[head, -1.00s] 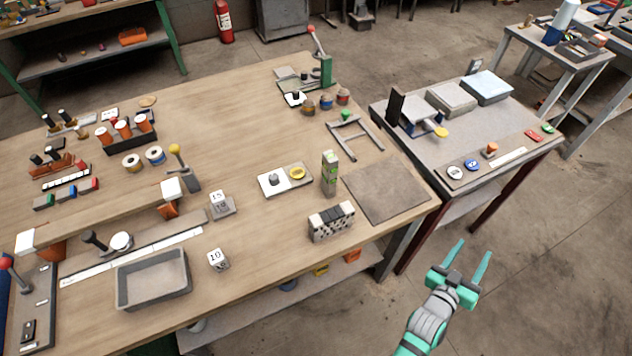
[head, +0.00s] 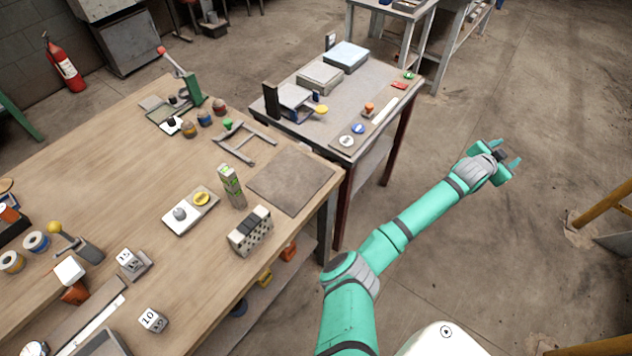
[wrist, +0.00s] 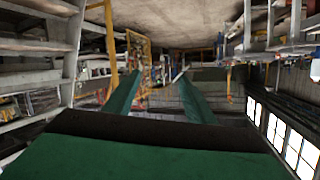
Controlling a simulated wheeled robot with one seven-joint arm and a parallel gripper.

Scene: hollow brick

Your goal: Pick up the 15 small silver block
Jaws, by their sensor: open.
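The small silver block marked 15 (head: 127,258) sits on a grey base (head: 139,266) on the wooden table, at the lower left of the head view. A similar block marked 10 (head: 153,320) stands apart from it, nearer the table's front edge. My gripper (head: 516,156) is open and empty, held out over the floor at the right, far from the blocks. In the wrist view its two green fingers (wrist: 160,92) are spread with nothing between them. The wrist view shows neither block.
On the wooden table (head: 110,140) stand a hollow brick (head: 250,231), a green-labelled carton (head: 231,186), a white tray (head: 190,211) and a yellow-knobbed lever (head: 74,243). A smaller grey table (head: 385,87) stands behind. The floor at the right is mostly clear.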

